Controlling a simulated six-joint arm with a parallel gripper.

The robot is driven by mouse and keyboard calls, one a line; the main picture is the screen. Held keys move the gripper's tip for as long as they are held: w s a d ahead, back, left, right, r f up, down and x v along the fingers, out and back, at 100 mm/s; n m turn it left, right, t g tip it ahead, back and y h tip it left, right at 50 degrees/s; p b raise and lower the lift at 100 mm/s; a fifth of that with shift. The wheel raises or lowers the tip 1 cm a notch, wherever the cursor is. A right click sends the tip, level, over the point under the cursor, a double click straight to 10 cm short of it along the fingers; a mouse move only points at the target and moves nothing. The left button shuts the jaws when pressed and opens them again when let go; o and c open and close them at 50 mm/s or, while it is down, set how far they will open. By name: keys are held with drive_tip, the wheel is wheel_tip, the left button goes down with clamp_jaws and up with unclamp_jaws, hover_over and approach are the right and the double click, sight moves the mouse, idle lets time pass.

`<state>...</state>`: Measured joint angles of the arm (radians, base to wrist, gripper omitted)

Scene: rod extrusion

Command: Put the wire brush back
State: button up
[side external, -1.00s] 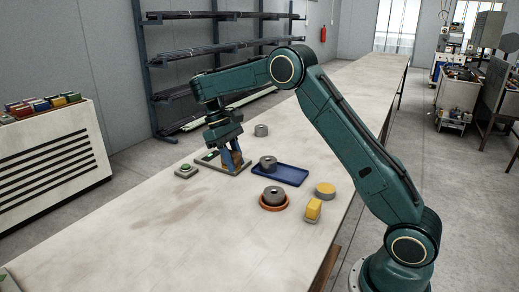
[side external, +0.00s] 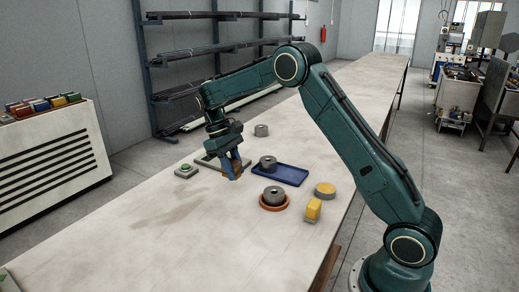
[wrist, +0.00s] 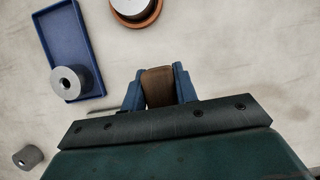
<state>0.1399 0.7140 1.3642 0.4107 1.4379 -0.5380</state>
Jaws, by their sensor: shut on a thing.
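My gripper (side external: 231,170) points down over the bench, just in front of a flat tan-edged holder (side external: 205,162). In the wrist view its two blue fingers are shut on a brown block, the wire brush (wrist: 159,87). In the side view the fingers and arm hide most of the brush. Its bristles do not show, and I cannot tell whether it touches the bench. The gripper also hides part of the holder.
A blue tray (side external: 292,178) with a grey cylinder (side external: 267,163) lies right of my gripper. The front left bench is clear.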

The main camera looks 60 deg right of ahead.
sight(235, 193)
drive_tip(key=shift+f, duration=0.6)
drive_tip(key=shift+f, duration=0.1)
drive_tip(key=shift+f, duration=1.9)
drive_tip(key=shift+f, duration=0.1)
drive_tip(key=o, duration=0.9)
drive_tip(key=shift+o, duration=0.2)
drive_tip(key=shift+v, duration=2.8)
